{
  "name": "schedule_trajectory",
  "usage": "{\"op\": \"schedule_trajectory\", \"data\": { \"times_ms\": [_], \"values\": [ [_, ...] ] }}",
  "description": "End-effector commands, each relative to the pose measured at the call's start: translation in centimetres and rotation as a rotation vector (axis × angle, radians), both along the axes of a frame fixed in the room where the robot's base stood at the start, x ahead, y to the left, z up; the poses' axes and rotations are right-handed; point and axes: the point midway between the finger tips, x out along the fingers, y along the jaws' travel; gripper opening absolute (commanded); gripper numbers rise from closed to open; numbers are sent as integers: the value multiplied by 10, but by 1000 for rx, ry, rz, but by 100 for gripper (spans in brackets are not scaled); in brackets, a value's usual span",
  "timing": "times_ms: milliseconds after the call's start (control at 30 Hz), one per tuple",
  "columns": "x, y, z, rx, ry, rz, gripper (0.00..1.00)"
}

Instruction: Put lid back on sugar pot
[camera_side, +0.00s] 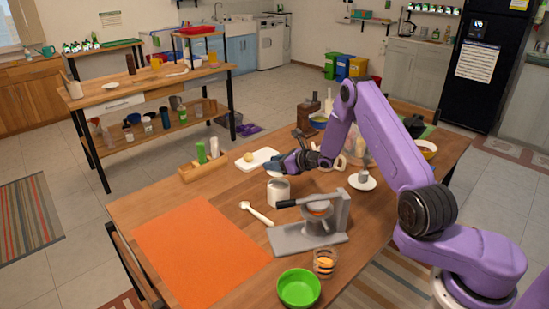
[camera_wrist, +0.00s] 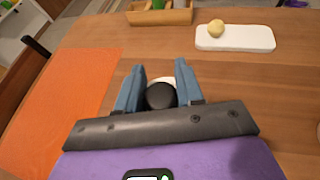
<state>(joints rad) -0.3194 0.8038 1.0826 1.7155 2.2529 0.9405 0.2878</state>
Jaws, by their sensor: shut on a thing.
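The sugar pot (camera_side: 279,194) is a small pale pot standing on the wooden table, left of the grey press. My gripper (camera_side: 278,173) is just above the pot's top in the side view. In the wrist view my gripper (camera_wrist: 159,88) is shut on a dark round piece, the lid (camera_wrist: 160,97), between its blue fingers. A white edge shows just beyond the lid. The side view hardly shows the lid behind my fingers. I cannot tell whether the lid touches the pot's rim.
A grey press (camera_side: 308,234) with a dark handle stands close in front. A white spoon (camera_side: 257,213) and an orange mat (camera_side: 195,255) lie left. A white board (camera_wrist: 235,42) with a yellow ball (camera_wrist: 216,28) and a wooden spice holder (camera_wrist: 160,15) are behind. A green bowl (camera_side: 299,288) is in front.

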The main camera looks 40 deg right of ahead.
Motion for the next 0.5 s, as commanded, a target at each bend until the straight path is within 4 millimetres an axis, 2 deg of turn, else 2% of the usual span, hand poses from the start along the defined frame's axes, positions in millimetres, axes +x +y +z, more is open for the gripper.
{"op": "schedule_trajectory", "data": {
  "times_ms": [300,500],
  "values": [
    [0,0,-27,0,0,0,7],
    [0,0,-38,-1,-1,-1,7]
  ]
}}
